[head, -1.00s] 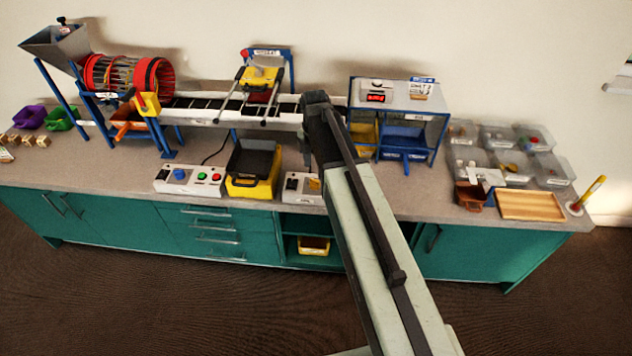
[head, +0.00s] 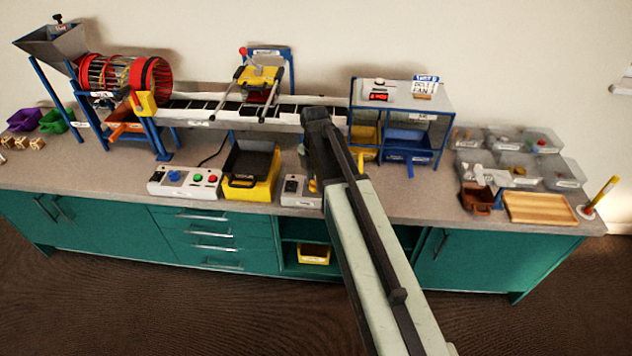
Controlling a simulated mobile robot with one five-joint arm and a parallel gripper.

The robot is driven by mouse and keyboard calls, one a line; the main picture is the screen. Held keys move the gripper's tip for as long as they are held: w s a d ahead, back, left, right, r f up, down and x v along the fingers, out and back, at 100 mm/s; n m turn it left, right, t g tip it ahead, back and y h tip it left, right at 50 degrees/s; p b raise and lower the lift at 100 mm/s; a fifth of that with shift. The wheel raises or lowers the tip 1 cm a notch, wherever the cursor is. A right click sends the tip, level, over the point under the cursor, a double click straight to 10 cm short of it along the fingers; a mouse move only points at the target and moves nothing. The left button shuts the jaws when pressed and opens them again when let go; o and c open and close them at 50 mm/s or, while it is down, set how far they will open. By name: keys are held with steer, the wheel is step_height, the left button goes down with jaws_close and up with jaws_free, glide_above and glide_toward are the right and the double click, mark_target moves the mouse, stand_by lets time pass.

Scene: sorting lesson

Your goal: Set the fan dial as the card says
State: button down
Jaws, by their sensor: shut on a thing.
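The right-hand control box (head: 294,196), pale with a dark panel, stands at the front of the bench. A bit of yellow, probably its dial (head: 312,186), shows at its right edge beside my arm. My gripper (head: 305,158) points down over this box and is mostly hidden behind my arm. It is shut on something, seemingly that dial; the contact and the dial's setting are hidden. A white and blue card (head: 424,87) stands on the blue-framed stand; I make out "BELT" and "FAN", but the values are too small to read surely.
Another control box (head: 180,191) with a blue dial and green and red buttons is at left. A yellow bin with a black tray (head: 252,187) stands between the boxes. A conveyor (head: 205,109) runs behind. Clear trays (head: 468,139) and a wooden tray (head: 541,208) are at right.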

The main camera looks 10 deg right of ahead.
steer(key=shift+m, duration=0.3)
steer(key=m, duration=0.5)
steer(key=shift+m, duration=0.3)
steer(key=m, duration=1.1)
steer(key=shift+m, duration=0.3)
steer(key=m, duration=0.5)
steer(key=shift+s+m, duration=0.1)
steer(key=shift+m, duration=0.6)
steer(key=c, duration=1)
jaws_free()
